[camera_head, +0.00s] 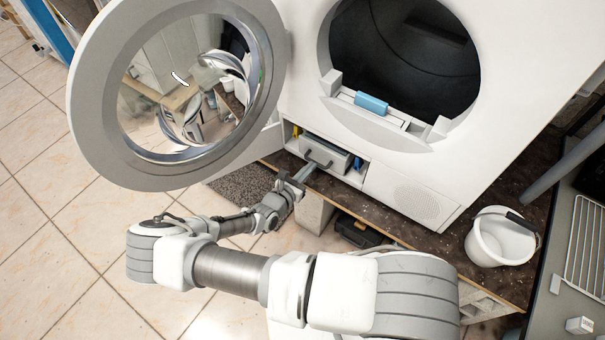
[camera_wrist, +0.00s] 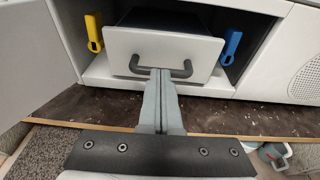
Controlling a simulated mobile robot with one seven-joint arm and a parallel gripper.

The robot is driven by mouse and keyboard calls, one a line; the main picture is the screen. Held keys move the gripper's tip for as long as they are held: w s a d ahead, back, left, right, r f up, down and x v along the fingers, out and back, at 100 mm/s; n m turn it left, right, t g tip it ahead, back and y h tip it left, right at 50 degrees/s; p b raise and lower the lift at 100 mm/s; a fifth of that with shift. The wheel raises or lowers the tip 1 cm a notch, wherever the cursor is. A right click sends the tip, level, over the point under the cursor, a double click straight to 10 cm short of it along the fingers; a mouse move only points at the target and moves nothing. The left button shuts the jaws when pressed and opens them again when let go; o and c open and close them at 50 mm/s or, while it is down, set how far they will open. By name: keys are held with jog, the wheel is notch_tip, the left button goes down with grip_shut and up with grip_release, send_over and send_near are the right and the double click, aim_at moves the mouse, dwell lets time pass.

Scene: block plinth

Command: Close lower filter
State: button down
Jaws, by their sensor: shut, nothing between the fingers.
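The lower filter (camera_head: 327,152) is a grey-white drawer-like block with a dark handle, in the open compartment at the bottom of the white machine. In the wrist view the lower filter (camera_wrist: 165,48) stands between a yellow lever (camera_wrist: 93,32) on the left and a blue lever (camera_wrist: 231,46) on the right, with its front near the compartment opening. My gripper (camera_head: 306,170) is shut and empty, its fingertips at the handle. In the wrist view my gripper (camera_wrist: 161,76) overlaps the middle of the handle (camera_wrist: 160,68); I cannot tell if they touch.
The round machine door (camera_head: 88,95) stands wide open at the left, close above my arm. A blue filter handle (camera_head: 371,102) shows at the drum opening. A white bucket (camera_head: 499,238) stands at the right on the dark plinth top. A black case (camera_head: 357,230) lies below the plinth edge.

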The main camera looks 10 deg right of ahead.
aim_at(320, 154)
jog(key=w+d+p, duration=0.1)
jog(key=w+d, duration=0.3)
jog(key=shift+w+d+r, duration=0.1)
jog(key=shift+w+d, duration=0.1)
dwell(0.3)
jog(key=shift+a, duration=0.1)
